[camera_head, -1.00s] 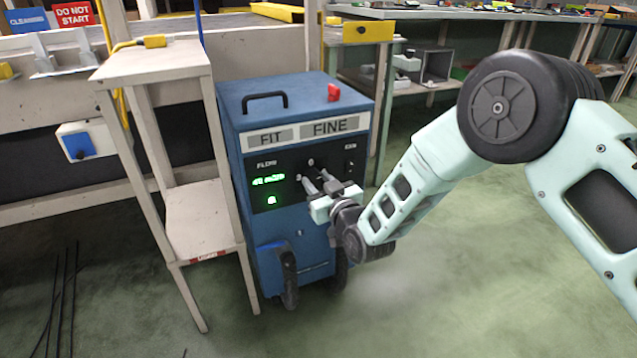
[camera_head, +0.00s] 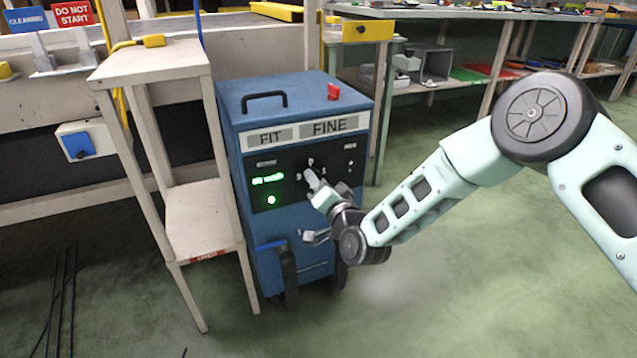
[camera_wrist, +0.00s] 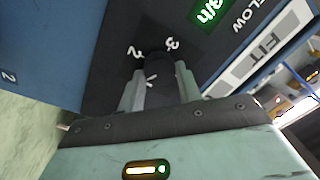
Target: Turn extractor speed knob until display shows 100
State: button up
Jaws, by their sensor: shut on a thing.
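The blue extractor unit (camera_head: 290,232) stands on the floor with a black control panel (camera_head: 342,168). Its green-lit display (camera_head: 268,180) is too small to read in the head view. My gripper (camera_wrist: 160,84) is shut on the knob, a finger on each side. In the head view my gripper (camera_head: 311,180) reaches the panel from the right and hides the knob.
A beige stand (camera_head: 150,62) is close beside the unit's left. A red part (camera_head: 333,91) and a black handle (camera_head: 264,97) are on the unit's top. Workbenches stand behind. The green floor to the right is clear apart from my arm.

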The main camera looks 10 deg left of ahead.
jog(key=shift+m, duration=0.9)
jog(key=o, duration=1)
jog(key=p+v, duration=0.5)
jog(key=v, duration=1.2)
jog(key=shift+s+f, duration=0.1)
jog(key=shift+s, duration=0.15)
